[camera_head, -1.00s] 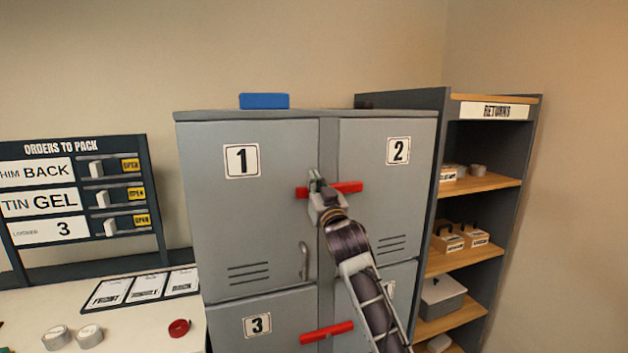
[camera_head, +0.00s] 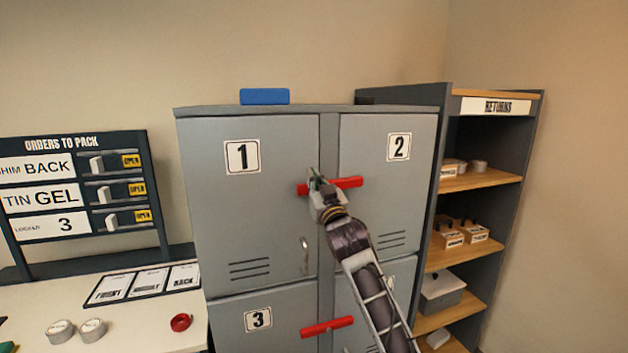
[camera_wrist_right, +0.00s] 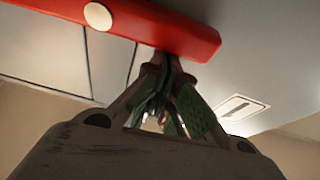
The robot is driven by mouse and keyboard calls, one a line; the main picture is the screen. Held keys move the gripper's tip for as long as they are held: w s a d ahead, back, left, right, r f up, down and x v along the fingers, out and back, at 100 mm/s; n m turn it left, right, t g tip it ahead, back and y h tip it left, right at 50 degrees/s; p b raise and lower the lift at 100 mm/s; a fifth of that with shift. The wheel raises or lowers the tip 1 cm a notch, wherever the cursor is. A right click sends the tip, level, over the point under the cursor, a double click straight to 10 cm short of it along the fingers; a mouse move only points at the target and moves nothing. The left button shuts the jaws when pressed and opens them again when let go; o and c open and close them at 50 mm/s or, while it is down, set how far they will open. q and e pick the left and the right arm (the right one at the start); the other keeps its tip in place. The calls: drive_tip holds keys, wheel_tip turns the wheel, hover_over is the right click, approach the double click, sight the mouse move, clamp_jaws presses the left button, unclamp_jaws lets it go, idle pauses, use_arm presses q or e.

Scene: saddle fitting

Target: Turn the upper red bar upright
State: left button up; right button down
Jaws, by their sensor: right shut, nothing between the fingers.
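The upper red bar (camera_head: 347,183) lies nearly level across the grey strip between locker doors 1 and 2, its right end slightly higher in the head view. My right gripper (camera_head: 316,180) is at the bar, in front of its left part, and hides some of it. In the right wrist view the red bar (camera_wrist_right: 150,22) runs across the top with a pale round pivot, and my right gripper's fingertips (camera_wrist_right: 168,68) are together just below its edge, with nothing between them. I cannot tell whether they touch it. My left gripper is not in view.
A lower red bar (camera_head: 328,327) sits beside door 3 (camera_head: 285,333). A handle (camera_head: 305,256) stands out on door 1 (camera_head: 215,210). A blue block (camera_head: 265,97) lies on the locker top. The returns shelf (camera_head: 480,181) is to the right, and a desk (camera_head: 140,330) to the left.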

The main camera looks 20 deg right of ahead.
sight(308, 191)
drive_tip(key=shift+f+n, duration=0.2)
drive_tip(key=shift+n, duration=0.1)
drive_tip(key=n+y, duration=0.1)
drive_tip(key=f+n+p, duration=0.1)
drive_tip(key=n, duration=0.1)
drive_tip(key=n+y+p, duration=0.1)
drive_tip(key=shift+a+f+n+g+y, duration=0.3)
drive_tip(key=shift+f, duration=0.1)
drive_tip(key=shift+f+n+g+y+p, duration=0.2)
drive_tip(key=shift+f+n+y+p, duration=0.25)
drive_tip(key=shift+n, duration=0.6)
drive_tip(key=shift+f+n+g+y+p, duration=0.25)
drive_tip(key=shift+f+n, duration=0.4)
drive_tip(key=shift+n, duration=0.4)
drive_tip(key=shift+f, duration=0.35)
drive_tip(key=shift+d+f+p, duration=0.2)
drive_tip(key=shift+f+p, duration=0.15)
drive_tip(key=shift+f, duration=0.2)
drive_tip(key=shift+n+g, duration=0.25)
drive_tip(key=shift+n, duration=0.65)
drive_tip(key=shift+w+d+f, duration=0.1)
drive_tip(key=shift+d+f, duration=1.45)
drive_tip(key=shift+f, duration=0.25)
